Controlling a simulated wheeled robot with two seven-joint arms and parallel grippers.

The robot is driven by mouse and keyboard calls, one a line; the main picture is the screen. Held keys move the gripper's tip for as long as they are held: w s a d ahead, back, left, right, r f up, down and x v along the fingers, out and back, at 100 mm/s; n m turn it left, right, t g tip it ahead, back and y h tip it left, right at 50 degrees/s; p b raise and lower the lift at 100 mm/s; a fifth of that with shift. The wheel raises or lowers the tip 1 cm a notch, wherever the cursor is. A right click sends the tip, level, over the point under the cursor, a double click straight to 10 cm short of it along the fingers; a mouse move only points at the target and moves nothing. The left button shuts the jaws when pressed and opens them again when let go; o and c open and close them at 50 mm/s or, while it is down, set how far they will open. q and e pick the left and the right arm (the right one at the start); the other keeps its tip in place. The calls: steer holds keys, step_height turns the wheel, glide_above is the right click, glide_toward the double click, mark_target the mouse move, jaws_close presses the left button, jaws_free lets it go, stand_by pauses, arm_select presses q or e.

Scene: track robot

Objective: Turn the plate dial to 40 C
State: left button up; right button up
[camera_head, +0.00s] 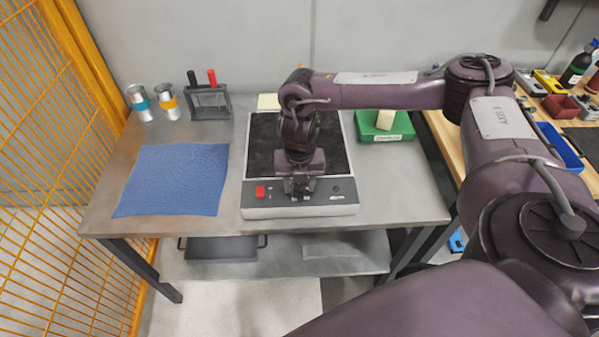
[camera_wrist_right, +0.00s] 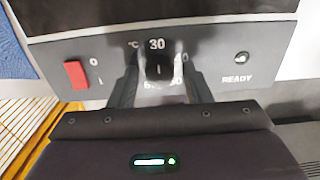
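The hot plate (camera_head: 254,145) has a dark top and a grey front panel with a red switch (camera_head: 260,191); the switch also shows in the right wrist view (camera_wrist_right: 76,75). The plate dial (camera_wrist_right: 160,68) is a dark knob with a small upright light mark, below the "30" marking. A partly covered number ending in 0 is at its right; more numbers are below, partly hidden. My right gripper (camera_head: 300,192) is at the panel, hiding the dial in the head view. Its fingers (camera_wrist_right: 162,84) stand open on either side of the dial, seemingly with narrow gaps. My left gripper is not in view.
A blue mat (camera_head: 173,179) lies left of the hot plate. Two banded cans (camera_head: 154,103) and a rack (camera_head: 208,103) stand behind it. A green box (camera_head: 384,127) is at the right. A READY lamp (camera_wrist_right: 241,58) is on the panel. A yellow mesh fence (camera_head: 50,170) borders the left.

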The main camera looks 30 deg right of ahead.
steer(key=c, duration=0.8)
steer(key=shift+o, duration=0.2)
steer(key=shift+r+m+p, duration=0.15)
steer(key=shift+m+p, duration=1.15)
steer(key=shift+m, duration=0.1)
steer(key=m+p, duration=0.3)
steer(key=m, duration=0.1)
steer(key=shift+m+p, duration=0.3)
steer(key=shift+p, duration=0.1)
steer(key=m+p, duration=0.3)
steer(key=m, duration=0.1)
steer(key=shift+p, duration=0.3)
steer(key=shift+m+p, duration=0.85)
steer(key=shift+m, duration=0.25)
